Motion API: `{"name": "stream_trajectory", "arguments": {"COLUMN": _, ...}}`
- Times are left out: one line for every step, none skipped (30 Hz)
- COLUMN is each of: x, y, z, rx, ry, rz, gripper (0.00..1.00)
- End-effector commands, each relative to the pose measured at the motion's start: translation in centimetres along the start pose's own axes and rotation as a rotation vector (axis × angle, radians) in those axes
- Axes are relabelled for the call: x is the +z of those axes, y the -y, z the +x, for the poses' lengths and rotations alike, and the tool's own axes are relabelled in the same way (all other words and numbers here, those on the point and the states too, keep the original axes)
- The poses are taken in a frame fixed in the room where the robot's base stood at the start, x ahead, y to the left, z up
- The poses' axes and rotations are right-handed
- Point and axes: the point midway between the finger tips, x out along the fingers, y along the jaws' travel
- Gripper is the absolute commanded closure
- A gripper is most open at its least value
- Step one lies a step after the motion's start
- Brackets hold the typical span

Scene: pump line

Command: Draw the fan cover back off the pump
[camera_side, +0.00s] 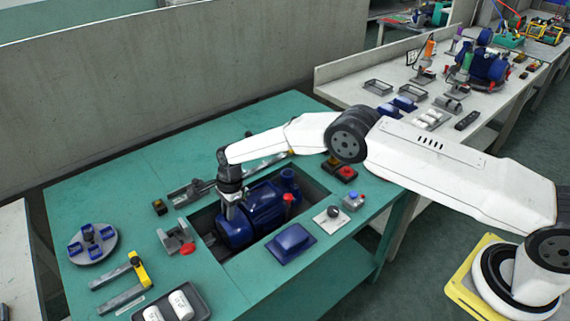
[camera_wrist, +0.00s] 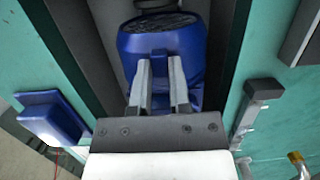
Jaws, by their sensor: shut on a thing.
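The blue pump (camera_side: 264,205) lies in a recess in the green bench. Its rounded fan cover (camera_side: 236,232) is at the near left end, and I cannot tell whether there is a gap between cover and pump. In the wrist view the blue cover (camera_wrist: 190,48) has a dark grille at its far end and a small tab on top. My gripper (camera_wrist: 160,68) is shut on this tab, one finger on each side. In the side view my gripper (camera_side: 232,206) reaches down onto the cover from above. My wrist hides part of the pump in the wrist view.
The recess walls stand close on both sides of the pump. A grey bracket with a red knob (camera_side: 178,238) stands left of the recess. A blue box-shaped cover (camera_side: 291,241) lies at right. A yellow-ended clamp (camera_side: 138,270) and grey tray (camera_side: 190,304) are near the front left.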

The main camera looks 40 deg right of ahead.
Motion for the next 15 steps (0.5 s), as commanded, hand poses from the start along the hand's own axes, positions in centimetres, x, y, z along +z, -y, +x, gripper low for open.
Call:
{"name": "stream_trajectory", "arguments": {"x": 0.09, "y": 0.02, "z": -0.02, "rx": -0.001, "ry": 0.000, "rz": 0.000, "gripper": 1.00}}
{"name": "stream_trajectory", "arguments": {"x": 0.12, "y": 0.02, "z": -0.01, "rx": -0.001, "ry": 0.000, "rz": 0.000, "gripper": 1.00}}
{"name": "stream_trajectory", "arguments": {"x": 0.16, "y": 0.02, "z": 0.00, "rx": 0.000, "ry": 0.000, "rz": 0.000, "gripper": 1.00}}
{"name": "stream_trajectory", "arguments": {"x": 0.19, "y": 0.01, "z": 0.01, "rx": 0.000, "ry": 0.000, "rz": 0.000, "gripper": 1.00}}
{"name": "stream_trajectory", "arguments": {"x": 0.22, "y": 0.01, "z": 0.02, "rx": 0.000, "ry": 0.000, "rz": 0.000, "gripper": 1.00}}
{"name": "stream_trajectory", "arguments": {"x": 0.26, "y": 0.01, "z": 0.02, "rx": 0.000, "ry": 0.000, "rz": 0.000, "gripper": 1.00}}
{"name": "stream_trajectory", "arguments": {"x": 0.29, "y": 0.01, "z": 0.03, "rx": 0.000, "ry": 0.000, "rz": 0.000, "gripper": 1.00}}
{"name": "stream_trajectory", "arguments": {"x": 0.32, "y": 0.01, "z": 0.04, "rx": 0.000, "ry": 0.000, "rz": 0.000, "gripper": 1.00}}
{"name": "stream_trajectory", "arguments": {"x": 0.36, "y": 0.00, "z": 0.05, "rx": 0.000, "ry": 0.000, "rz": 0.000, "gripper": 1.00}}
{"name": "stream_trajectory", "arguments": {"x": 0.39, "y": 0.01, "z": 0.05, "rx": 0.000, "ry": 0.000, "rz": 0.000, "gripper": 1.00}}
{"name": "stream_trajectory", "arguments": {"x": 0.42, "y": 0.00, "z": 0.06, "rx": 0.000, "ry": 0.000, "rz": 0.000, "gripper": 1.00}}
{"name": "stream_trajectory", "arguments": {"x": 0.46, "y": 0.00, "z": 0.07, "rx": 0.000, "ry": 0.000, "rz": 0.000, "gripper": 1.00}}
{"name": "stream_trajectory", "arguments": {"x": 0.49, "y": 0.00, "z": 0.07, "rx": 0.000, "ry": 0.000, "rz": 0.000, "gripper": 1.00}}
{"name": "stream_trajectory", "arguments": {"x": 0.52, "y": 0.00, "z": 0.08, "rx": 0.000, "ry": 0.000, "rz": 0.000, "gripper": 1.00}}
{"name": "stream_trajectory", "arguments": {"x": 0.57, "y": 0.00, "z": 0.09, "rx": 0.000, "ry": 0.000, "rz": 0.000, "gripper": 1.00}}
